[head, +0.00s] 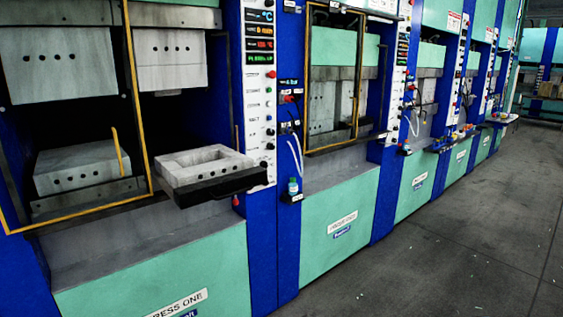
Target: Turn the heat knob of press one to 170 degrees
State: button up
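Press one (150,275) fills the left of the head view, a blue and green machine with the label "PRESS ONE" (177,302) low on its front. Its control panel (257,110) is a tall white strip on the blue column at its right. The panel has lit displays (260,44) at the top, with blue, orange, red and green text. Below them are a red button (271,74) and several small dark and coloured controls. I cannot tell which is the heat knob or where it points; the labels are too small. My gripper is not in view.
A grey mould block (205,163) sits on a dark shelf (222,187) jutting from press one, just left of the panel's lower end. A yellow guard frame (138,100) stands at its opening. More presses (340,230) recede rightward. The grey floor (450,250) at right is clear.

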aim_at(265, 164)
jog(key=u, duration=0.1)
jog(key=i, duration=0.8)
jog(key=u, duration=0.75)
jog(key=i, duration=0.55)
jog(key=u, duration=0.4)
